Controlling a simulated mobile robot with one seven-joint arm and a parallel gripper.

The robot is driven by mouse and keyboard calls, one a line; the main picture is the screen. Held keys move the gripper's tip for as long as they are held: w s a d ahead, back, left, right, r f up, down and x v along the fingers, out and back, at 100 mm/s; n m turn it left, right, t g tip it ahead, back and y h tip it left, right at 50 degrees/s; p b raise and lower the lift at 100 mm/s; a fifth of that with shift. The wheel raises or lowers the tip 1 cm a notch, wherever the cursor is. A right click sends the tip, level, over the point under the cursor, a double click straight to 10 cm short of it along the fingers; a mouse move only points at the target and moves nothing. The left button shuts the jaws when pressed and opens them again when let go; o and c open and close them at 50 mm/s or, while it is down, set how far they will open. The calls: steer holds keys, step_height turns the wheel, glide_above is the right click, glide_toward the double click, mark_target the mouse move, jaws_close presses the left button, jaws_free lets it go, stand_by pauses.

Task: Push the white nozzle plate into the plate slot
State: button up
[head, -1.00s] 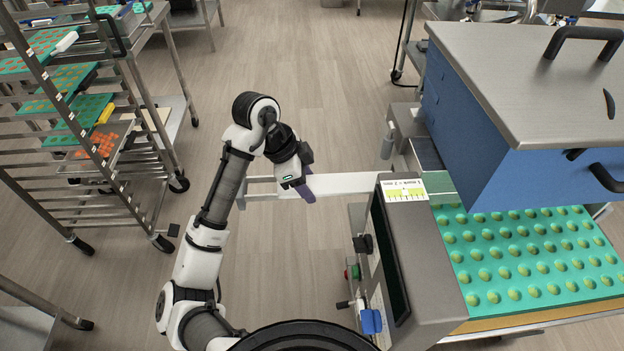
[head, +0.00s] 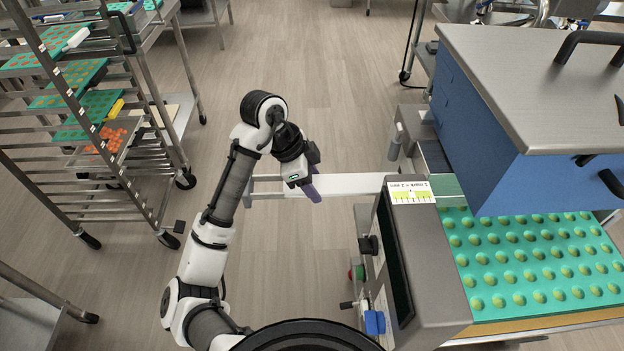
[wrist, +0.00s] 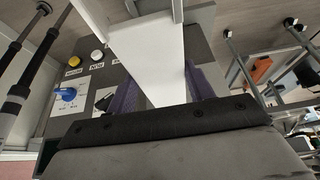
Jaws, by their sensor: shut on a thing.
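The white nozzle plate (head: 348,184) is a long flat strip. It lies level in the head view, reaching from my gripper (head: 311,190) rightward to the left side of the depositor, where its far end passes out of sight behind the grey control panel. The plate slot itself is not clearly visible. In the wrist view the plate (wrist: 150,62) runs up and away from between the purple fingers of my gripper (wrist: 158,92). The gripper is shut on the plate's left part, with a finger on each side. The exact finger contact is partly hidden by the gripper body.
The control panel (head: 425,260) with a blue knob (head: 374,322) stands close to the right of my arm. A blue hopper (head: 490,140) and a green mould tray (head: 530,275) are beyond it. A tray rack (head: 80,150) stands left. Floor between is clear.

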mark_target(366, 182)
steer(key=shift+d, duration=0.1)
steer(key=shift+d+p, duration=0.9)
steer(key=shift+d, duration=7.65)
steer(key=shift+s+f, duration=0.2)
steer(key=shift+w+d+r, duration=0.1)
steer(key=shift+d+r, duration=0.05)
steer(key=shift+d, duration=0.05)
steer(key=shift+a, duration=0.35)
